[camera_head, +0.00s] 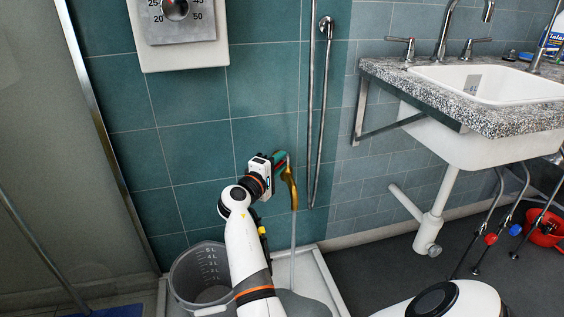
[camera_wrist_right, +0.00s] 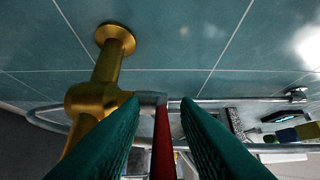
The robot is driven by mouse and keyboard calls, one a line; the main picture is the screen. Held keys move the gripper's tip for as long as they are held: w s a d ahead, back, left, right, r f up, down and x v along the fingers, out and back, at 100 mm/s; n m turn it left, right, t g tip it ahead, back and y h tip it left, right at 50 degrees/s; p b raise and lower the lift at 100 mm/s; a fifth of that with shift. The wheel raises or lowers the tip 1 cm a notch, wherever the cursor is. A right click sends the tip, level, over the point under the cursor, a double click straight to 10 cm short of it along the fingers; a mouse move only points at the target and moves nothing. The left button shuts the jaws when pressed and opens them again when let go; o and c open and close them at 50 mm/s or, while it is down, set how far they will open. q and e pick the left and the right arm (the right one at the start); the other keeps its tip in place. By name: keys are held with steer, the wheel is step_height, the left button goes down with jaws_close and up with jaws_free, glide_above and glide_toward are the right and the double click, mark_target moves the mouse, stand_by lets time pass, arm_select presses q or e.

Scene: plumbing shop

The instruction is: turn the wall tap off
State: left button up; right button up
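The brass wall tap (camera_head: 290,186) sticks out from the teal tiles, and a stream of water (camera_head: 293,245) runs down from its spout. In the right wrist view the tap's brass body (camera_wrist_right: 95,97) is at the left, with its round flange on the wall. Its red lever handle (camera_wrist_right: 164,145) lies between the two green fingers of my right gripper (camera_wrist_right: 160,103). The fingers stand apart, with narrow gaps beside the lever. My left gripper is out of view.
A speckled counter with a white sink (camera_head: 490,82) is at the right. A thermostat panel (camera_head: 180,45) hangs upper left.

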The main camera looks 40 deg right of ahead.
jaws_close()
